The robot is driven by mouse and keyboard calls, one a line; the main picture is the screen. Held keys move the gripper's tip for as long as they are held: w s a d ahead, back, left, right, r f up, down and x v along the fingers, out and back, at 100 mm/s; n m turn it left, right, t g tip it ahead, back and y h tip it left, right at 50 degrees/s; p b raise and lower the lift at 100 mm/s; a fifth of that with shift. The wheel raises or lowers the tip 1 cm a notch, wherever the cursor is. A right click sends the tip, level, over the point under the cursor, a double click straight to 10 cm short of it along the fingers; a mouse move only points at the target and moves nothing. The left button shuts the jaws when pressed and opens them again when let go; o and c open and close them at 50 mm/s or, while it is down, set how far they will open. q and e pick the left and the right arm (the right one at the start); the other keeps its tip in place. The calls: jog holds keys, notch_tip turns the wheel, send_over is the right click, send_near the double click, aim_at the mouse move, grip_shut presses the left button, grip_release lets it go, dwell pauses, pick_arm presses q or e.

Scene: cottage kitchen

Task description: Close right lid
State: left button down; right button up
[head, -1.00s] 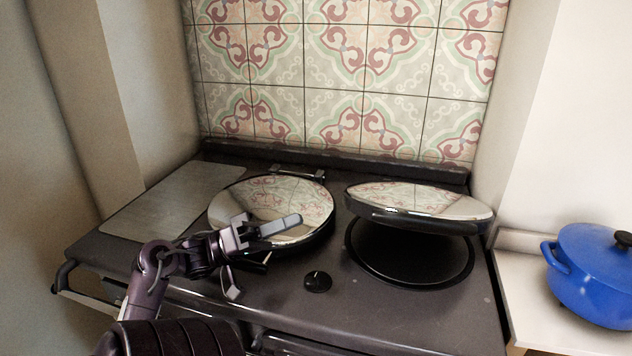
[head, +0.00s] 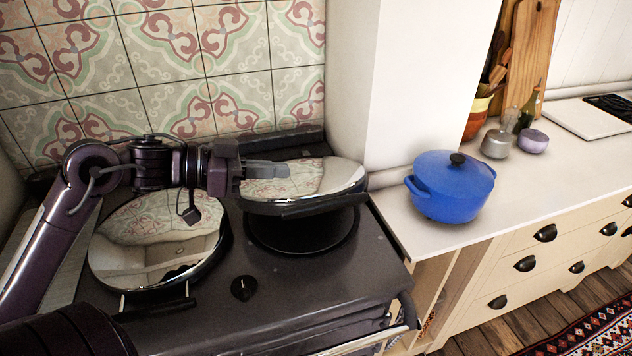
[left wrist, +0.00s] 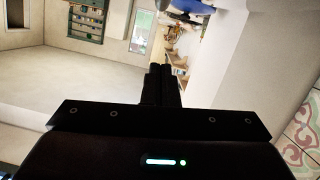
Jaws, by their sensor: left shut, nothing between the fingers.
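The right lid (head: 318,181) of the range cooker is a shiny domed disc, partly raised and tilted over the dark round hotplate (head: 302,232). A clear gap shows between them. The left lid (head: 160,238) lies down flat on its plate. My left gripper (head: 270,170) is shut and empty, and its fingers overlap the left part of the right lid in the head view. I cannot tell whether they touch it. In the left wrist view the shut fingers (left wrist: 161,84) point away, and no lid shows there. My right gripper is not in view.
A blue pot (head: 452,188) stands on the white counter (head: 390,215) just right of the cooker. A black knob (head: 243,288) sits on the cooker's front top. A tiled wall (head: 190,75) is behind, and a white wall column (head: 415,80) rises at the back right.

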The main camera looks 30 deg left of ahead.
aim_at(322, 192)
pick_arm(q)
jog(key=w+d+f+p, duration=0.1)
jog(key=w+d+f, duration=0.1)
jog(key=w+d, duration=0.1)
jog(key=w+d+f+p, duration=0.1)
jog(key=w+d+f, duration=0.2)
jog(key=shift+d+f, duration=0.1)
jog(key=shift+s+f, duration=0.15)
jog(key=shift+f, duration=0.35)
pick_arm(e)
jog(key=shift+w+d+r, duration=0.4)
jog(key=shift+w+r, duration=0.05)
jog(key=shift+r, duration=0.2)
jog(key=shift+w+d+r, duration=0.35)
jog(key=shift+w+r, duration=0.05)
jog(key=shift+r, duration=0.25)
